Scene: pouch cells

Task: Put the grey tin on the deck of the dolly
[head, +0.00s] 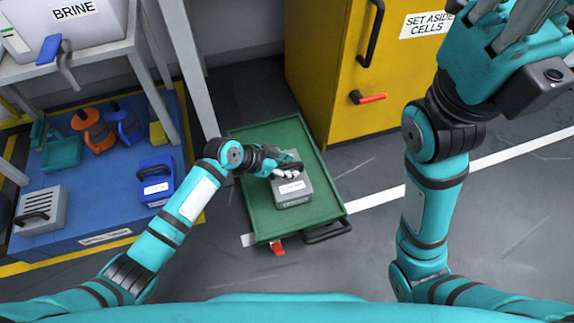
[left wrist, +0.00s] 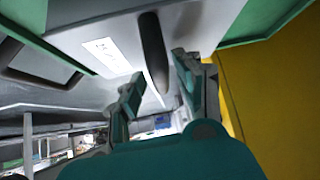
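My left gripper (head: 287,171) is at the tin's handle. In the left wrist view, its two fingers (left wrist: 158,92) are apart, on either side of the dark handle (left wrist: 152,52), with gaps visible between them and it. The tin's pale label (left wrist: 108,55) also shows there. My right gripper (head: 515,22) is raised at the upper right, empty as far as visible; its fingertips are cut off.
A blue mat (head: 75,247) at left holds a light grey vented box (head: 40,210), a blue tin (head: 156,181), orange and blue items and a teal tray (head: 62,153). A yellow cabinet (head: 338,85) stands behind the dolly. Floor right of the dolly is clear.

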